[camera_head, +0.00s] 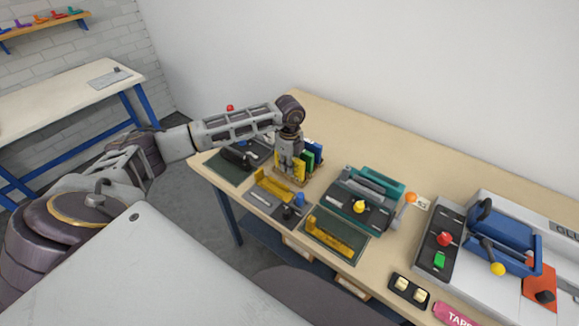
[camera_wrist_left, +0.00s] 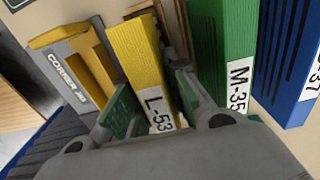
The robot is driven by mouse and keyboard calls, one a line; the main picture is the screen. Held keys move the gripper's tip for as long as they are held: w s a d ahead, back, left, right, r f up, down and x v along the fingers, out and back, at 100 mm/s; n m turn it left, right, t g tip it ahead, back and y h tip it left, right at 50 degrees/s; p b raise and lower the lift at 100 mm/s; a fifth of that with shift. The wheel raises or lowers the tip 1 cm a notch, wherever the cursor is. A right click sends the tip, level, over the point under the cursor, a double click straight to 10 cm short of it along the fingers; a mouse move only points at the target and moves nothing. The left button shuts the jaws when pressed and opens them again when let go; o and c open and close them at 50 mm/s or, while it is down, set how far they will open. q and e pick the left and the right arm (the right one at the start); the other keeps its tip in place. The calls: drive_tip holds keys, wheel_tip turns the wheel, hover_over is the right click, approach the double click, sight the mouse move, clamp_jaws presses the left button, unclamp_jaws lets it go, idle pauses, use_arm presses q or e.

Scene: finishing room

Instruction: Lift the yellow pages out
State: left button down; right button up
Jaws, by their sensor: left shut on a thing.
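The yellow pages (camera_wrist_left: 133,55), labelled L-53, stand between the two fingers of my left gripper (camera_wrist_left: 152,112) in the left wrist view. The fingers are shut on them near the labelled end. In the head view my left gripper (camera_head: 290,166) points down at the wooden rack, and the yellow pages (camera_head: 299,169) show only in part beside it. Green pages (camera_wrist_left: 222,45), labelled M-35, and blue pages (camera_wrist_left: 292,60) stand to the right of the yellow ones. Whether the yellow pages still touch the rack is hidden. My right gripper is not in view.
A grey and yellow corner jig (camera_wrist_left: 72,75) is close left of the fingers. On the bench (camera_head: 400,150) stand a teal and black machine (camera_head: 365,190), a yellow tool on a green mat (camera_head: 332,236) and a blue-handled machine (camera_head: 503,243). The bench's back strip is clear.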

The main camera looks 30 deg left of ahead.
use_arm(q)
wheel_tip(320, 180, up, 10)
drive_tip(key=shift+f+b, duration=0.25)
drive_tip(key=shift+b, duration=0.2)
drive_tip(key=shift+f, duration=0.1)
idle(0.5)
